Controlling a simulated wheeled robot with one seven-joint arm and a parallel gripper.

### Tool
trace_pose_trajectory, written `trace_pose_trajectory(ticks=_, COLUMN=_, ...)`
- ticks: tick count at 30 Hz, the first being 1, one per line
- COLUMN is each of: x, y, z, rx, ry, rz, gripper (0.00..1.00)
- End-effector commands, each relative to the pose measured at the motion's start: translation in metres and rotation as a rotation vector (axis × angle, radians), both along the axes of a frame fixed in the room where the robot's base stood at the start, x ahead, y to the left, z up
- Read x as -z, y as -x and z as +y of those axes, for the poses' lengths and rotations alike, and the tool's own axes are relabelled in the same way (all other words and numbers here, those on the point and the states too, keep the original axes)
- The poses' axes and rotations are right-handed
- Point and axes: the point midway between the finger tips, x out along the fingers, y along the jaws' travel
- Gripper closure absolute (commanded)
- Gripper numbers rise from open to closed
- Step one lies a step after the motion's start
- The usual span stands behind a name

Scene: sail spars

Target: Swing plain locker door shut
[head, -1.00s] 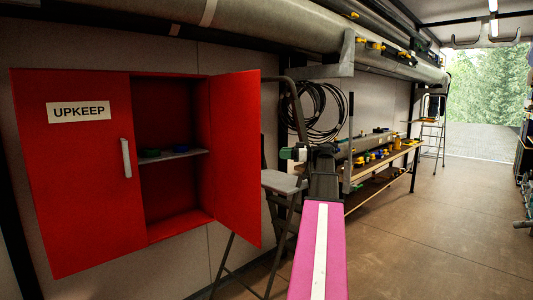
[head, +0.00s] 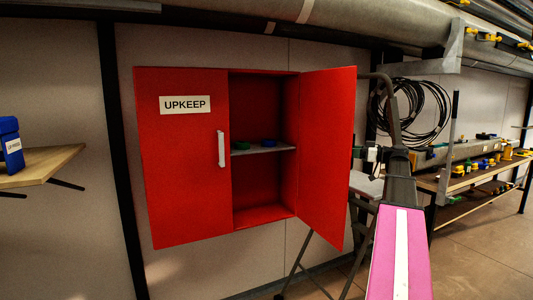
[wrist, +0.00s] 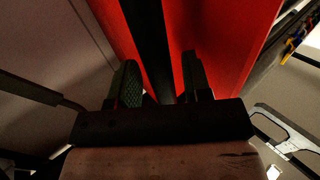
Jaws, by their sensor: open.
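The red wall locker has a left door (head: 185,160) labelled UPKEEP, with a white handle, lying flat across its left half. The plain door (head: 327,155), unlabelled, stands swung open at the right, so the right half of the inside shows. My gripper (head: 365,153) is just right of the plain door's free edge, on its outer side, partly hidden in the head view; contact cannot be told. In the wrist view my gripper (wrist: 160,82) has its fingers apart, with nothing seen held. A red surface (wrist: 235,45), likely the door, fills the upper right behind them.
A shelf (head: 268,150) inside the locker carries a green and a blue round item. A folding ladder stands behind my arm, under a coiled black hose (head: 415,110). A workbench (head: 470,178) is at right; a wooden wall shelf (head: 40,166) at left. Floor at lower right is clear.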

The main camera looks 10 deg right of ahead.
Motion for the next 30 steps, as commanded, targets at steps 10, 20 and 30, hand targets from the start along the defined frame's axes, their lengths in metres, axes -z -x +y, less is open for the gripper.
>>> trace_pose_trajectory(ticks=10, x=0.0, y=-0.002, z=0.004, rx=0.001, ry=0.0, rz=0.0, gripper=0.95)
trace_pose_trajectory(ticks=20, x=0.0, y=0.008, z=0.027, rx=-0.001, ry=-0.001, rz=-0.001, gripper=0.96)
trace_pose_trajectory(ticks=30, x=0.0, y=0.019, z=0.056, rx=0.0, ry=0.0, rz=-0.001, gripper=0.95)
